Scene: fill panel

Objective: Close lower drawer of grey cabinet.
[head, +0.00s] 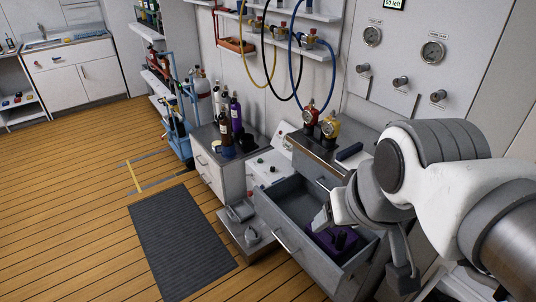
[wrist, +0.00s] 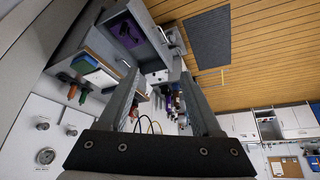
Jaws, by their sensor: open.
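The grey cabinet (head: 318,160) stands at the right in the head view, with its upper drawer front closed. Its lower drawer (head: 272,240) is pulled out, with a bar handle on its front and a purple item (head: 334,238) inside. In the wrist view the open drawer (wrist: 111,20) with the purple item (wrist: 127,32) shows at the upper left. My gripper (wrist: 158,78) is open and empty, its two fingers wide apart. In the head view the end of my arm overlaps the drawer's right part and hides some of it; I cannot tell whether it touches.
Red and yellow regulators (head: 328,124) stand on the cabinet top. A second cabinet (head: 222,172) with bottles is further left. A low open drawer or tray (head: 240,238) juts out near it. A dark mat (head: 180,240) lies on the open wooden floor.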

